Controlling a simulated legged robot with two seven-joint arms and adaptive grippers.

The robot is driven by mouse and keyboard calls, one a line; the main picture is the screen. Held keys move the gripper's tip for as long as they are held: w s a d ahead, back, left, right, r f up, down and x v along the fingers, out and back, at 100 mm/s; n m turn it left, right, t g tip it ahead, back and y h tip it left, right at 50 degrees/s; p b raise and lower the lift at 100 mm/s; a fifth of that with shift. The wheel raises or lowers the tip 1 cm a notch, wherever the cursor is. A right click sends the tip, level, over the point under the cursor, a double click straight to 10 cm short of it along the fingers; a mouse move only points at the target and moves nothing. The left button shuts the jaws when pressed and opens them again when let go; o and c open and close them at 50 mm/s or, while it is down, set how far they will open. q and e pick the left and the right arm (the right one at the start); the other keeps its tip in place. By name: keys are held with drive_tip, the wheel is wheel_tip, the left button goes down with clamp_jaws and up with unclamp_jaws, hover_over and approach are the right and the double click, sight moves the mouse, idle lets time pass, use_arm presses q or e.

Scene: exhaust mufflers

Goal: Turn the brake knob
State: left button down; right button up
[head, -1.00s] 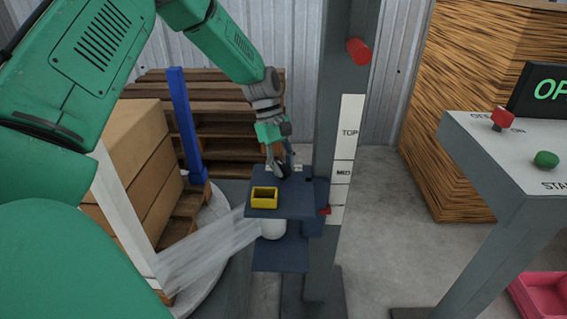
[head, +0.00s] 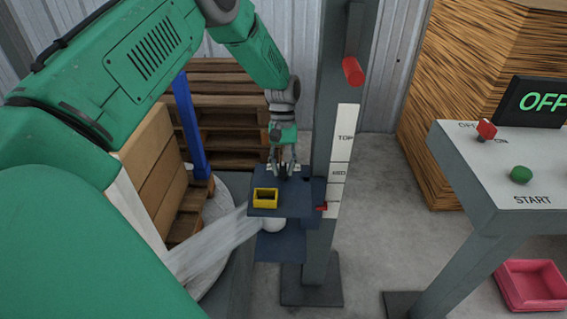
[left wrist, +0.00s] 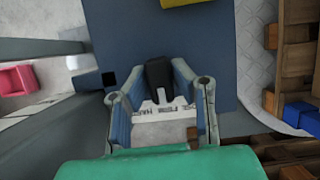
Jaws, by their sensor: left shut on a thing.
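The brake knob (left wrist: 158,73) is a small black knob on the dark blue carriage (head: 293,203) of the wrapping machine's grey column. It shows between my fingers in the left wrist view. In the head view it is mostly hidden by the fingers. My left gripper (head: 283,170) comes down from above, behind the yellow box on the carriage. It is shut on the knob, with a finger on either side of it, as the left wrist view also shows (left wrist: 158,82). I cannot tell the knob's turn angle. My right gripper is not in view.
A yellow open box (head: 265,198) sits on the carriage. Clear film runs from the white roll (head: 275,222) to the stacked boxes (head: 147,172) at left. The column (head: 339,95) carries TOP and MID labels. A control stand (head: 490,170) reading OFF is at right, with a pink bin (head: 532,288) below.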

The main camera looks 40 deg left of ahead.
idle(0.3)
use_arm(q)
drive_tip(key=c, duration=1.4)
unclamp_jaws()
drive_tip(key=shift+a, duration=0.1)
drive_tip(key=shift+w+r, duration=0.1)
drive_tip(key=v, duration=1.1)
drive_tip(key=shift+w+r, duration=0.15)
drive_tip(key=shift+r, duration=0.05)
drive_tip(key=shift+a, duration=0.1)
